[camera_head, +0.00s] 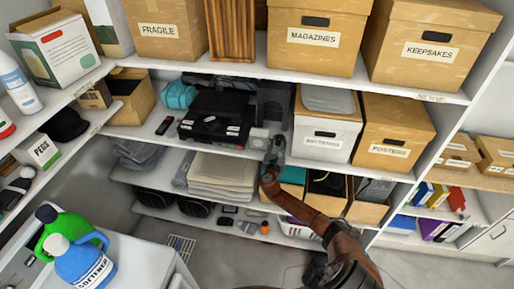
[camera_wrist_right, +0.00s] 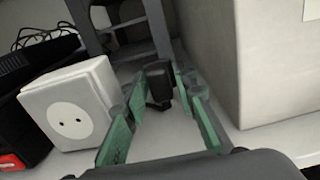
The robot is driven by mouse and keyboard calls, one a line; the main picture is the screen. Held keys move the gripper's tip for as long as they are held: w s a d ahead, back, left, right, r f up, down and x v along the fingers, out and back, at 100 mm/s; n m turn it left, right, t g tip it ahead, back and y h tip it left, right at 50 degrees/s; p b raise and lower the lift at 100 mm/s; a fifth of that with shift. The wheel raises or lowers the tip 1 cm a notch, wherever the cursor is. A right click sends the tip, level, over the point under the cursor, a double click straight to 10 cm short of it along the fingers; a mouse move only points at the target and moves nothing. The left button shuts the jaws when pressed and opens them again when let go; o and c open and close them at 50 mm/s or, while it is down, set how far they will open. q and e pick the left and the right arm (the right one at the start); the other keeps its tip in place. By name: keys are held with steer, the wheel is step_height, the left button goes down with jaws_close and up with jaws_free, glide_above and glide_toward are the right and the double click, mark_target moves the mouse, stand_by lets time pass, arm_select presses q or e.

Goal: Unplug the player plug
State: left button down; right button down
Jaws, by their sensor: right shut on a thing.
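The black player plug (camera_wrist_right: 159,83) is between the green-padded fingertips of my right gripper (camera_wrist_right: 165,82), which is shut on it. In the head view my right gripper (camera_head: 275,150) reaches to the front of the middle shelf. A white socket box (camera_wrist_right: 72,108) with two holes in its round face stands to the left of the fingers in the wrist view, and also shows in the head view (camera_head: 259,137). The plug appears apart from that face. The black player (camera_head: 213,118) sits left of the socket box. My left gripper is not in view.
A white-grey storage box (camera_head: 324,137) stands close on the right of my gripper, and a cardboard box (camera_head: 395,130) beyond it. A dark stand (camera_wrist_right: 128,30) is behind the plug. Dark cables (camera_wrist_right: 45,35) lie behind the socket box. The shelf above (camera_head: 300,80) limits height.

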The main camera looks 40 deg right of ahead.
mark_target(279, 141)
steer(key=shift+b+x, duration=0.9)
steer(key=shift+x, duration=0.75)
steer(key=shift+f+b, duration=0.85)
steer(key=shift+f, duration=0.3)
steer(key=c, duration=1.5)
jaws_free()
steer(key=shift+s+a, duration=0.15)
steer(key=shift+a, duration=0.05)
steer(key=v, duration=1.1)
steer(key=shift+s+a, duration=0.2)
steer(key=shift+s, duration=0.05)
